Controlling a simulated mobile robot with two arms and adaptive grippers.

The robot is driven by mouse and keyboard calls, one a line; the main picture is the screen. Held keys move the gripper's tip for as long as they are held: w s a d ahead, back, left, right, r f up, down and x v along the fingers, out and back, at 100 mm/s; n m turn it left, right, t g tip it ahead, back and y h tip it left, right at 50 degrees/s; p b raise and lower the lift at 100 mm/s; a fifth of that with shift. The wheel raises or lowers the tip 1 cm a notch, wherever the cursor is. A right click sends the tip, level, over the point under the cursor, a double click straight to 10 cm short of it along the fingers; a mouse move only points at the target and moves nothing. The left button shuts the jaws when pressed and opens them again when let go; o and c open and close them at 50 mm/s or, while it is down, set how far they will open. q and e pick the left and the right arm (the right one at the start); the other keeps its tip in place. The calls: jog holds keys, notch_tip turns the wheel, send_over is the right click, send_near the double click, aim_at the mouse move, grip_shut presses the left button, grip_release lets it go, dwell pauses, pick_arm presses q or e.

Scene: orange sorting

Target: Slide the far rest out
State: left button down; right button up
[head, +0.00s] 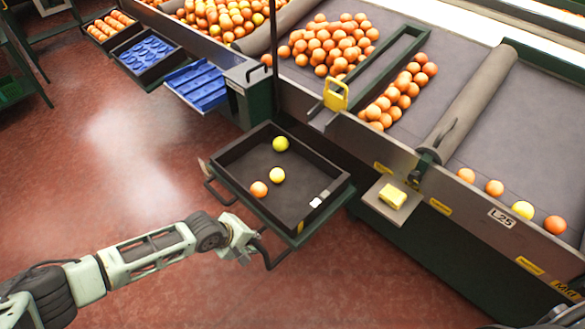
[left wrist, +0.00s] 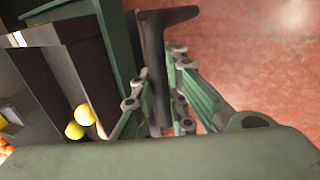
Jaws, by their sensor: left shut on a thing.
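A pulled-out rest with a green edge (head: 303,238) stands out from the conveyor's near side, under a black tray (head: 342,187). The tray holds two yellow fruits and one orange, plus a white label. Dark bar handles stick out from the rest's front; one handle (head: 216,190) is free. My left gripper (head: 259,244) is at the other handle, nearer to me. In the left wrist view its fingers close around the dark handle bar (left wrist: 157,60), beside the tray wall. The exact finger contact is partly hidden.
A blue slotted tray (head: 197,85) and further trays stand along the conveyor to the upper left. A yellow block (head: 392,196) sits on a small ledge right of the black tray. Oranges lie on the belts. The red floor (head: 120,190) at left is clear.

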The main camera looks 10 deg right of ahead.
pick_arm(q)
jog(key=shift+s+a+p, duration=0.55)
jog(key=shift+a, duration=0.2)
jog(key=shift+s+a+p, duration=0.5)
jog(key=shift+a, duration=0.25)
jog(key=c, duration=2.2)
grip_release()
jog(key=shift+s+a, duration=0.1)
jog(key=shift+a, duration=0.05)
jog(key=o, duration=0.8)
jog(key=shift+o, duration=0.2)
notch_tip(320, 180, up, 7)
jog(key=p, duration=0.7)
